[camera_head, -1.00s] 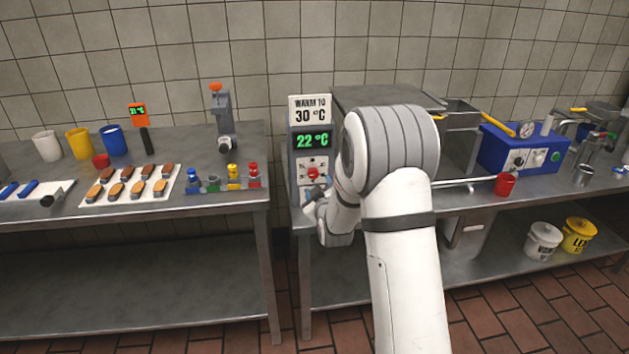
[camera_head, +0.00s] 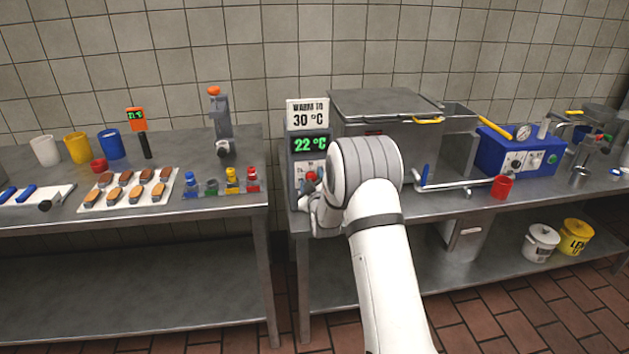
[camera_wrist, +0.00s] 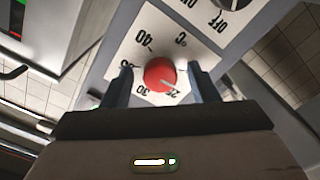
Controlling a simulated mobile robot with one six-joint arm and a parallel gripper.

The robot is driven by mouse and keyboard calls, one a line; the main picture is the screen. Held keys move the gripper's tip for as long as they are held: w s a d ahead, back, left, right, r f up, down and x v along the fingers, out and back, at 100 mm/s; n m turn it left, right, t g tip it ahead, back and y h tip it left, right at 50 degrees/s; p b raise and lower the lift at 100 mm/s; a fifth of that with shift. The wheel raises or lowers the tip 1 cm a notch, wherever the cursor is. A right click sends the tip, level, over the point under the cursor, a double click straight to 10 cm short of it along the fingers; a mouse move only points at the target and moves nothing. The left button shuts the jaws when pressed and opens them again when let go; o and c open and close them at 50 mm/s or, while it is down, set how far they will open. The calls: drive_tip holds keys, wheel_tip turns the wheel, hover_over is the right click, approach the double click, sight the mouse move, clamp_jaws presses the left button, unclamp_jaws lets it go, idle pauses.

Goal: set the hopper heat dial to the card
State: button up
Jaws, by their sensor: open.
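The card (camera_head: 307,112) reads "WARM TO 30 °C" above a green display (camera_head: 308,144) reading 22 °C. Below them is the red heat dial (camera_head: 311,177), partly hidden by my arm in the head view. In the wrist view the round red dial (camera_wrist: 159,74) sits on a white scale plate (camera_wrist: 150,48) with 40, 35, 30 and 25 around it. Its white pointer mark points toward the 25. My gripper (camera_wrist: 161,70) is open, with one finger on each side of the dial; whether they touch it cannot be told. In the head view my arm hides the fingers.
An ON/OFF switch (camera_wrist: 236,4) is near the dial. The steel hopper (camera_head: 390,100) stands behind my arm.

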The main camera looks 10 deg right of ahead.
drive_tip(key=shift+c, duration=0.2)
drive_tip(key=c, duration=0.9)
drive_tip(key=shift+d, duration=0.25)
drive_tip(key=shift+a, duration=0.2)
drive_tip(key=shift+a+m+b, duration=0.1)
drive_tip(key=shift+m+b, duration=0.2)
drive_tip(key=shift+b, duration=0.1)
drive_tip(key=shift+c, duration=0.2)
